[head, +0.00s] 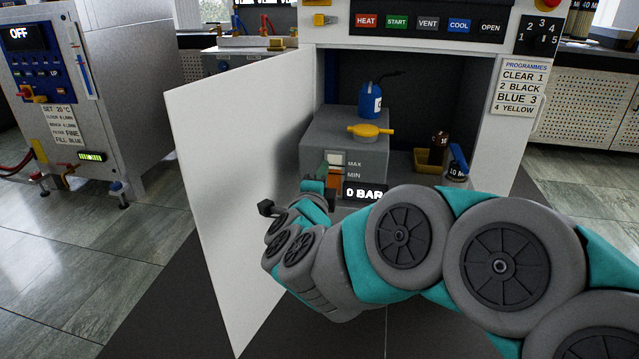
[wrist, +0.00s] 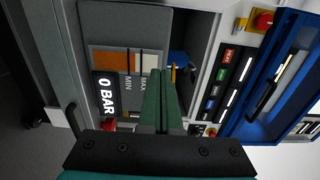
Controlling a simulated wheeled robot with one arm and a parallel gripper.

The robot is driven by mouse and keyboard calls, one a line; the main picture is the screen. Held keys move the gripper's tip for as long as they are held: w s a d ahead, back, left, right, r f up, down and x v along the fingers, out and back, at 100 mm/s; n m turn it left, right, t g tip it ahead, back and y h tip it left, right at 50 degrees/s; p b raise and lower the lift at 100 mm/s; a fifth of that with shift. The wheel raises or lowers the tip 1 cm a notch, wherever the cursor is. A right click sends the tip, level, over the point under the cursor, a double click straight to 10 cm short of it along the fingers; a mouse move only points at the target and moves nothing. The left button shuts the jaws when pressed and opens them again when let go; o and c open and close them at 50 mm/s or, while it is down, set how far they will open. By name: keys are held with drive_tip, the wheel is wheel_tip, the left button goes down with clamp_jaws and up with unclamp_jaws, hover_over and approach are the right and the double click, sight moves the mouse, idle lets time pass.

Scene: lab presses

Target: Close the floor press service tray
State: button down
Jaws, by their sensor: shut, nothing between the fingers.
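The floor press (head: 420,18) has its white door (head: 240,170) standing open at the left. In its bay is a grey unit (head: 350,140) with a yellow cap, a MAX/MIN level window and a 0 BAR display; the same unit shows sideways in the wrist view (wrist: 125,25). No part can be clearly told as the service tray, and my arm hides the lower front of the bay. My gripper (wrist: 162,72) has its green fingers together and empty, in front of the level window in the wrist view. I cannot tell whether it touches the unit.
A blue bottle (head: 370,100) stands on or behind the grey unit. A small yellow bin (head: 430,160) and a blue-topped item (head: 458,160) are at the bay's right. Another machine (head: 85,90) stands at the left. Tiled floor (head: 130,260) left of the door is clear.

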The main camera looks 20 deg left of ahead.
sight(330, 153)
drive_tip(key=shift+x, duration=3.05)
drive_tip(key=shift+w, duration=0.15)
